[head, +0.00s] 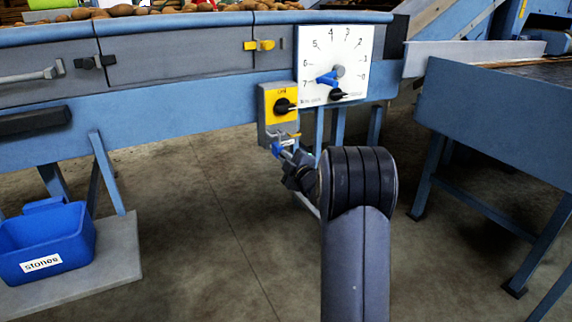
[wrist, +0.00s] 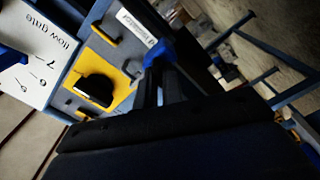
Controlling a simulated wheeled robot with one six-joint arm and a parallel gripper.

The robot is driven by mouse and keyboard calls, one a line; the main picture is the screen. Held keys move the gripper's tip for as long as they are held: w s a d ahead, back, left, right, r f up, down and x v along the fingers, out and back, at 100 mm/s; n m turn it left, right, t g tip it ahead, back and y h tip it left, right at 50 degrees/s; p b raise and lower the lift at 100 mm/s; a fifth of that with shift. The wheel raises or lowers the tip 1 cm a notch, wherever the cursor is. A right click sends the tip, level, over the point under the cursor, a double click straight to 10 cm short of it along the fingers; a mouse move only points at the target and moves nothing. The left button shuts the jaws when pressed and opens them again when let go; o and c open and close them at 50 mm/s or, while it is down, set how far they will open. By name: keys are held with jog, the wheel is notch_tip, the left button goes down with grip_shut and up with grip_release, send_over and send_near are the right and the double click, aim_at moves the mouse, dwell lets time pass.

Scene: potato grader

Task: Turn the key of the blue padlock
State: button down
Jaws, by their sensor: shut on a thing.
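The blue padlock (head: 277,148) hangs just below the grey and yellow switch box (head: 278,104) in the head view. In the wrist view the blue padlock (wrist: 161,50) is directly beyond my fingertips. My gripper (head: 287,154) is at the padlock, coming from the lower right. In the wrist view my gripper (wrist: 160,78) has its fingers close together and shut at the padlock's near face. The key is hidden between the fingertips, so its angle cannot be told.
The switch box carries a black rotary knob (head: 284,106). A blue bin marked stones (head: 45,245) is at the lower left. A blue table (head: 500,130) stands on the right. The floor between is clear.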

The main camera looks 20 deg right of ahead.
jog(key=n, duration=0.5)
jog(key=shift+f, duration=0.1)
jog(key=shift+n, duration=0.4)
jog(key=c, duration=1.5)
grip_release()
jog(key=shift+c, duration=0.2)
jog(key=s+p, duration=0.2)
jog(key=s, duration=0.8)
jog(key=shift+s+p, duration=0.3)
jog(key=shift+s, duration=0.1)
jog(key=shift+d, duration=0.1)
